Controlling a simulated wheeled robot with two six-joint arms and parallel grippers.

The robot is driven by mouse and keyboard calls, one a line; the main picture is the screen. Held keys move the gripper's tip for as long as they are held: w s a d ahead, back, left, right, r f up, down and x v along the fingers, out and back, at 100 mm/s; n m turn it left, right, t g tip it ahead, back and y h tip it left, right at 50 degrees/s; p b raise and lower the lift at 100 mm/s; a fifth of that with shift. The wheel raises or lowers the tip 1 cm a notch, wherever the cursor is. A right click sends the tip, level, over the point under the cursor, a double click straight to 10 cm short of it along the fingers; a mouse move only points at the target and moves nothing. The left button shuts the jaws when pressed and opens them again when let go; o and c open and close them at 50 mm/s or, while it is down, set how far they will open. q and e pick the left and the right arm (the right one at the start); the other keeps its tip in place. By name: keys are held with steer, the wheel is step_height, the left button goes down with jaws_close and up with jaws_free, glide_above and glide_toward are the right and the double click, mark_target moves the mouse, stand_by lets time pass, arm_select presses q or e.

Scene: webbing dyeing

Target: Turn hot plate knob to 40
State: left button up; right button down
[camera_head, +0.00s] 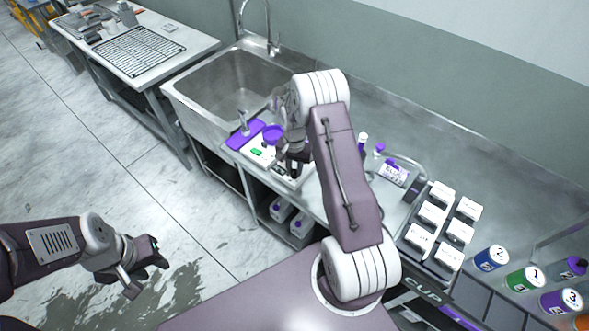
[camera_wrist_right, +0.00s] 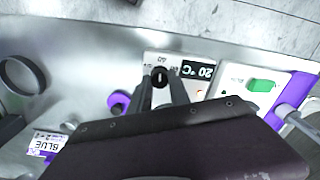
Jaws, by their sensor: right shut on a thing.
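The hot plate's white front panel shows in the right wrist view, with a black knob (camera_wrist_right: 160,77) and a dark display (camera_wrist_right: 198,72) reading 20 °C, upside down in the picture. Small markings surround the knob; one looks like 40. My right gripper (camera_wrist_right: 161,84) is shut on the knob, one finger on each side. In the head view my right gripper (camera_head: 291,165) is over the hot plate and hides much of it. My left gripper (camera_head: 146,276) is open and empty above the floor at the lower left, away from the counter.
A panel with a green switch (camera_wrist_right: 261,86) sits beside the hot plate. A purple funnel-like piece (camera_head: 273,133) and a sink (camera_head: 240,85) lie beyond. White boxes (camera_head: 441,194) and labelled cans (camera_head: 491,258) stand at the right. Floor around my left gripper is clear.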

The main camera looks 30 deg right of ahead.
mark_target(294, 172)
steer(key=shift+m, duration=0.7)
steer(key=c, duration=1.2)
jaws_free()
steer(key=shift+s+a+r, duration=0.1)
steer(key=shift+r, duration=0.2)
step_height(294, 172, up, 9)
steer(key=b, duration=0.2)
steer(key=shift+f, duration=0.15)
